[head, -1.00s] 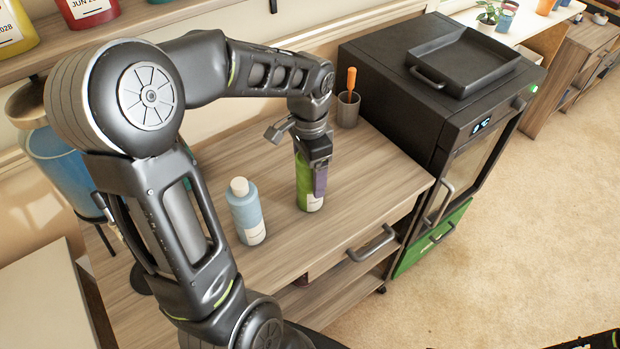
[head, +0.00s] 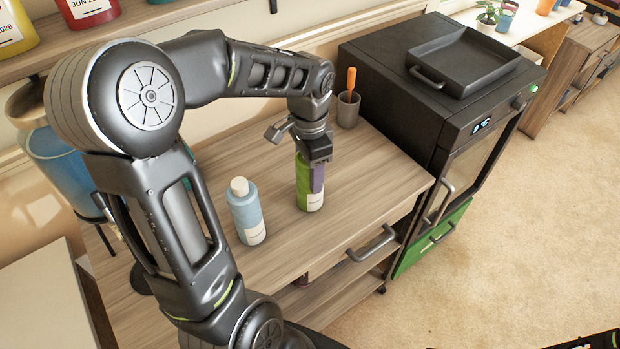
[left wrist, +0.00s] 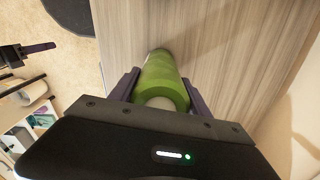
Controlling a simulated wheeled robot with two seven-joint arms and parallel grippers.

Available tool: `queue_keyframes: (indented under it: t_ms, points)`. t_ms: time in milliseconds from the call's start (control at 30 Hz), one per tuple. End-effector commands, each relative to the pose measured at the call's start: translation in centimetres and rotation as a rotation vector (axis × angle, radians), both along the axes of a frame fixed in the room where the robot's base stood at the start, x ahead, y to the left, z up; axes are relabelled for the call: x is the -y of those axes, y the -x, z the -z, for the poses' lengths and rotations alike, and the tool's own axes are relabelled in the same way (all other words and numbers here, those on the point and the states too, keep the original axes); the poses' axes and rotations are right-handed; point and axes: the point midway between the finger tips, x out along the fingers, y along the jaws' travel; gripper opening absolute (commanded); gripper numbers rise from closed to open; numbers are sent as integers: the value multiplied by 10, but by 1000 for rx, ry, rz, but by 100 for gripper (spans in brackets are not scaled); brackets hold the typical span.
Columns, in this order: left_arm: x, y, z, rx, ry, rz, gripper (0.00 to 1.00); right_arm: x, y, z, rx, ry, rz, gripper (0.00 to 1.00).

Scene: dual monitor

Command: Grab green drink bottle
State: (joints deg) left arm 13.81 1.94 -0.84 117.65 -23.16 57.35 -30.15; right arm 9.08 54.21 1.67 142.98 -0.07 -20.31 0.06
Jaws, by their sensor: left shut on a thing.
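The green drink bottle (head: 304,185) stands upright on the wooden cabinet top (head: 355,190) in the head view. My left gripper (head: 311,180) comes down on it from above and is shut on it. In the left wrist view the green bottle (left wrist: 161,80) sits between the two purple-grey fingers of my left gripper (left wrist: 154,88). The gripper hides the bottle's upper part in the head view.
A light blue bottle (head: 245,212) with a pale cap stands left of the green one. A grey cup (head: 347,110) with an orange-handled tool stands behind. A black oven (head: 425,95) with a tray (head: 464,62) on top stands to the right. The cabinet top's front right is clear.

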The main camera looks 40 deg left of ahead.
Motion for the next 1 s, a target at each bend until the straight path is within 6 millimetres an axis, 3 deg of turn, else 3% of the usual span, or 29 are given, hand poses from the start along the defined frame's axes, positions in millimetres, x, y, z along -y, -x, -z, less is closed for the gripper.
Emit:
queue_keyframes:
  t_ms: [333, 467, 800, 1000]
  points:
    - [0, -1, -2, 3, -1, 0, 0, 0, 0, 0, 0, 0, 0, 36]
    - [0, -1, -11, 4, -1, 0, 0, 0, 0, 1, 0, 0, 0, 36]
    - [0, -1, -71, 6, -1, 0, 0, 0, 0, 4, 0, 0, 0, 36]
    - [0, -1, -97, 4, 0, 0, 0, 0, 0, 4, 0, 0, 0, 36]
